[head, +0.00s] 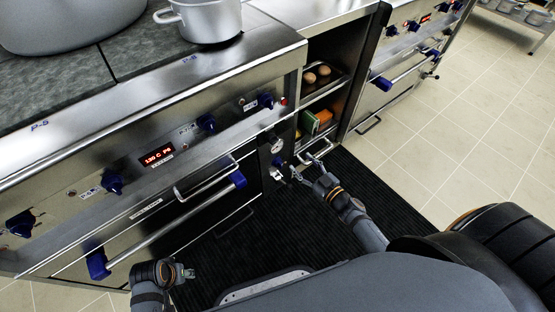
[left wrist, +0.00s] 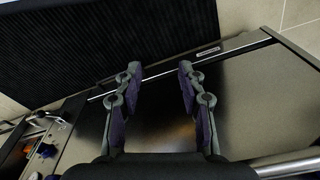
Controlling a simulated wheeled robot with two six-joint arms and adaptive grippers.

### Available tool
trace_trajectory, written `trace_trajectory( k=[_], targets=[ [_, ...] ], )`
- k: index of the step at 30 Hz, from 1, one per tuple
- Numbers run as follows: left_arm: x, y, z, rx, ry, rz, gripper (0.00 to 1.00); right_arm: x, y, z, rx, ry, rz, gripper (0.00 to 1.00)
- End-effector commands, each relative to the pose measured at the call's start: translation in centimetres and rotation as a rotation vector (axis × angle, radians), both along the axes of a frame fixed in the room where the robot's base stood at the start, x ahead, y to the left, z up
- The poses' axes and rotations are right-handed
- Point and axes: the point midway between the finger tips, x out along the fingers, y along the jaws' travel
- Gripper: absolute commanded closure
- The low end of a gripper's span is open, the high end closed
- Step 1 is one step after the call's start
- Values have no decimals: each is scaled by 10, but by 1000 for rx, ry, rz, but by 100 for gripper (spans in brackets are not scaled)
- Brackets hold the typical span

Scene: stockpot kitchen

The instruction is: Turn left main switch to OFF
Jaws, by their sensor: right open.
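Blue knobs sit along the steel stove front in the head view: one at far left (head: 20,225), one left of the red display (head: 112,184), one right of it (head: 206,122) and one near the right end (head: 265,100). Their labels are too small to read, so I cannot tell which is the left main switch. My right gripper (head: 298,174) is open and empty, close to a small blue fitting (head: 278,162) below a round gauge (head: 277,145). My left gripper (head: 188,273) is low by the oven front. In the left wrist view its fingers (left wrist: 160,70) are apart and empty.
The oven door has a long handle bar (head: 175,226) with blue ends. An open shelf (head: 325,75) holds round brown items and boxes. A second appliance (head: 405,50) stands at the right. A dark ribbed mat (head: 375,185) covers the floor in front.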

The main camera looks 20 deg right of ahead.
Motion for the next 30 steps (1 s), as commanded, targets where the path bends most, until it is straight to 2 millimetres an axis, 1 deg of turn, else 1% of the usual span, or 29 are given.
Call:
trace_trajectory(
  k=[1,3,6,8,11,14,18,22,24,27,30],
  targets=[
    [1,-3,-3,-4,-5,-3,60,3,9,0,4,-47,41,43],
    [1,-5,8,-6,-4,-7,60,5,18,15,9,-89,80,43],
    [0,-6,18,-8,-1,-9,60,5,24,26,12,-112,105,43],
    [0,-6,20,-9,-1,-9,60,5,24,29,13,-115,107,43],
    [0,-6,22,-9,-1,-9,60,11,26,29,14,-115,105,43],
    [-1,-7,26,-11,-1,-10,60,25,32,29,14,-115,102,43],
    [-2,-9,35,-15,0,-14,60,54,45,29,15,-115,102,43],
    [-4,-11,46,-18,1,-17,60,77,55,28,14,-114,102,43],
    [-5,-12,44,-21,-4,-19,60,87,59,27,14,-113,101,43],
    [-4,-13,43,-25,-13,-19,60,96,63,27,13,-111,101,43],
    [-4,-13,43,-27,-17,-19,60,100,65,28,14,-111,101,43]
  ],
)
